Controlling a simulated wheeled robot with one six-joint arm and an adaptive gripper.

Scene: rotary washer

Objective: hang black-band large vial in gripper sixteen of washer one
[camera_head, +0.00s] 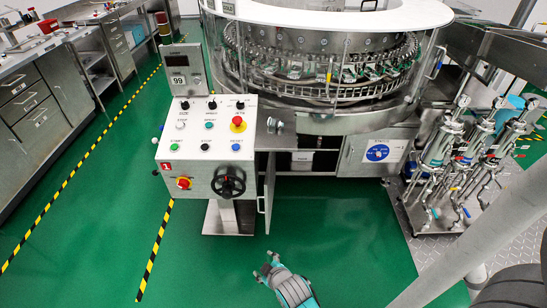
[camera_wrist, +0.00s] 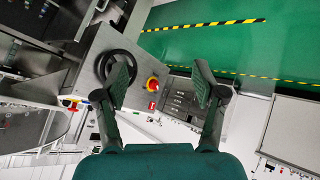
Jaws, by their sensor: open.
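The round steel washer (camera_head: 350,123) stands at the upper middle of the head view. Its control panel (camera_head: 218,169) carries a red label with a 1. A ring of small grippers (camera_head: 330,72) runs around inside the washer, too small to tell which is sixteen. I cannot make out a black-band large vial in either view. My gripper (camera_head: 267,264) is low in front of the washer, over the green floor. In the wrist view my gripper (camera_wrist: 161,80) has its two fingers wide apart with nothing between them, and the panel's black handwheel (camera_wrist: 119,66) shows behind the left finger.
A cabinet door (camera_head: 269,190) stands ajar under the washer. Steel pump units (camera_head: 440,155) stand on a metal plate at the right. Steel benches (camera_head: 32,105) line the left. Green floor (camera_head: 110,230) lies clear between, with yellow-black tape (camera_head: 155,250).

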